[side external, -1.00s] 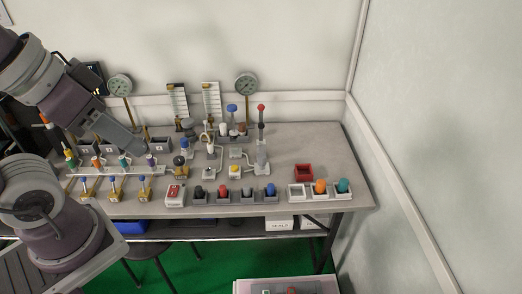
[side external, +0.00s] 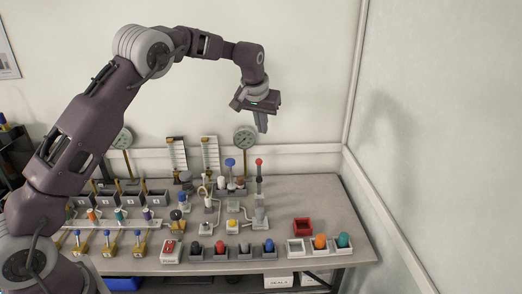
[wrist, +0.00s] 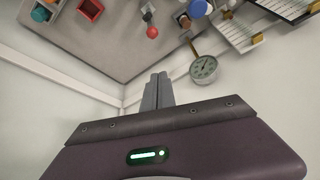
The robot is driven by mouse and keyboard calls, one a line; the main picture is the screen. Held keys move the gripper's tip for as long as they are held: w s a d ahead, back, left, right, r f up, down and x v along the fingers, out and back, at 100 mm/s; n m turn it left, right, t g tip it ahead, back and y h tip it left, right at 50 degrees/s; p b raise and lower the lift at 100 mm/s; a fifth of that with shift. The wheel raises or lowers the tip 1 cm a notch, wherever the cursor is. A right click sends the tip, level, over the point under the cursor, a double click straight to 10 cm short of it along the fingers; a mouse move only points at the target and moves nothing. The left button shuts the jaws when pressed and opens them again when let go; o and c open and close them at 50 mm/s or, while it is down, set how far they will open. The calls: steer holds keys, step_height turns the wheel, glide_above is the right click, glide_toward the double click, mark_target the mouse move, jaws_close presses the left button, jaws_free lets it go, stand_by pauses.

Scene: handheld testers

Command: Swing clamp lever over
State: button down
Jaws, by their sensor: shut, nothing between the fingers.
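An upright lever with a red ball knob (side external: 259,162) stands on a grey base (side external: 260,217) toward the back of the bench. The red knob (wrist: 152,32) also shows in the wrist view, beyond the fingertips. I cannot tell for sure that this is the clamp lever. My gripper (side external: 263,128) points down, high above the bench, and in the side view its tips appear just above the red knob without touching it. In the wrist view its fingers (wrist: 158,84) are together with nothing between them.
A pressure gauge (side external: 244,139) stands at the back, left of my gripper in the side view. A blue-topped knob (side external: 230,163) is close left of the lever. A red tray (side external: 302,227) sits to the right. The bench's back right is bare.

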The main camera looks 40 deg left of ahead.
step_height(320, 180, down, 9)
steer(key=shift+a+f, duration=0.15)
steer(key=shift+a, duration=0.05)
stand_by(0.4)
steer(key=shift+s+d, duration=0.1)
